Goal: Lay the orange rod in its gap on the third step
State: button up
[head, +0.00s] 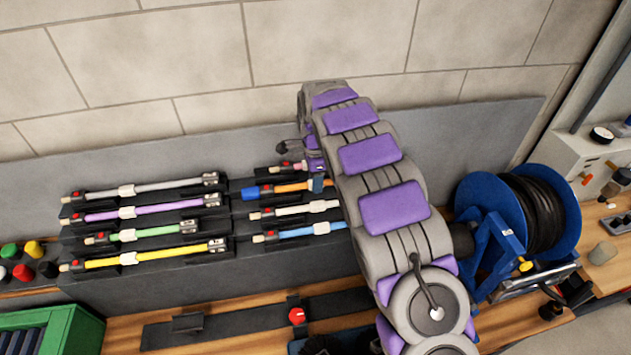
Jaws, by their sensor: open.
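The orange rod (290,188) has a blue left end and lies along the second row from the top of the right-hand stepped rack, which is third from the bottom. Its right end is hidden behind my arm. I cannot tell if it is fully seated in a gap or slightly above the step. My gripper (317,184) is at the far end of my arm, over the right part of the orange rod. It is open, mostly hidden by my arm, and I cannot see whether it touches the rod.
Pink, white (290,210) and blue (305,230) rods lie on neighbouring steps, close to the orange one. The left rack holds grey, purple, green and yellow (160,254) rods. A blue hose reel (487,200) stands right of my arm. A wall is behind.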

notch_tip(320, 180, up, 16)
jog(key=s+d+r+n+b, duration=0.2)
jog(key=s+d+n+b, duration=0.15)
jog(key=s+d, duration=0.5)
jog(key=s+d+f+n+b, duration=0.1)
jog(key=s+f+n, duration=0.3)
jog(key=s, duration=0.9)
jog(key=s+d+f+n+g+b, duration=0.1)
jog(key=s+f, duration=0.5)
jog(key=s, duration=0.7)
jog(key=s+d+f+n+b, duration=0.3)
jog(key=s+n, duration=0.4)
jog(key=s, duration=0.6)
notch_tip(320, 180, down, 2)
jog(key=shift+f+g+b, duration=0.25)
jog(key=shift+g+b, duration=0.15)
jog(key=shift+b, duration=0.1)
jog(key=shift+d, duration=0.1)
